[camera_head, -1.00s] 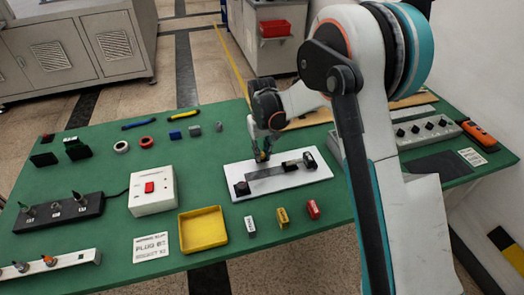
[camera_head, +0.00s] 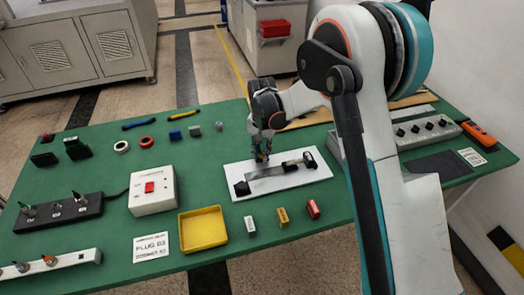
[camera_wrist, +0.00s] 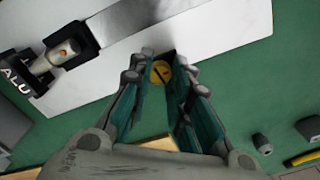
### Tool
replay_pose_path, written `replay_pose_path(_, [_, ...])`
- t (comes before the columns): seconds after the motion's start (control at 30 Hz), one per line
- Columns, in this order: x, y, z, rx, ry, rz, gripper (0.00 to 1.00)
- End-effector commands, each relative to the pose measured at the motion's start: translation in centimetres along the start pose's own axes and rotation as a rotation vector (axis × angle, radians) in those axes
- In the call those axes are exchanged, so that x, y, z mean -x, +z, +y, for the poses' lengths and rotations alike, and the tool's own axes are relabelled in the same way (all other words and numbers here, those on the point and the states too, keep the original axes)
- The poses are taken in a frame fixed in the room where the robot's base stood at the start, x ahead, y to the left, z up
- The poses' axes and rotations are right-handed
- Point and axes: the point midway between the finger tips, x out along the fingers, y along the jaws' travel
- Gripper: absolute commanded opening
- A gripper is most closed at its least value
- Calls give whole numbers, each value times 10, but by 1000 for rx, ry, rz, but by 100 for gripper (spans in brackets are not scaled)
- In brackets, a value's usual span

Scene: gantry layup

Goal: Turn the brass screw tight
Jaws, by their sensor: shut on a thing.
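The brass screw (camera_wrist: 161,72) shows its round slotted head in the wrist view, between my gripper's teal fingertips. My gripper (camera_wrist: 161,76) is shut on it, and the fingers come down on both sides of the head. In the head view my gripper (camera_head: 262,156) points down at the far edge of the white board (camera_head: 238,172), and the screw cannot be made out there. A grey metal strip (camera_head: 272,174) lies across the board beside the gripper, with black blocks at its ends. How deep the screw sits is hidden.
A block marked ALU (camera_wrist: 18,82) sits by the strip's end in the wrist view. Nearer on the green table are a yellow tray (camera_head: 203,231), a white box with a red switch (camera_head: 152,191) and several small coloured blocks. A grey knob box (camera_head: 420,130) stands right.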

Motion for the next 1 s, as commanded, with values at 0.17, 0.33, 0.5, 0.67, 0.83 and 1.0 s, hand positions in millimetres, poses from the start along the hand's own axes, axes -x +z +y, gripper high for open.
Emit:
replay_pose_path(0.17, [1, -1, -1, -13, -2, 2, 0])
replay_pose_path(0.33, [1, -1, -1, -14, -2, 2, 0])
replay_pose_path(0.5, [1, -1, -1, -13, -2, 2, 25])
replay_pose_path(0.67, [0, -1, 0, -13, -1, 2, 40])
replay_pose_path(0.83, [0, 0, 0, -13, -1, 1, 40])
replay_pose_path(1.0, [6, 0, 0, -12, 0, 1, 40])
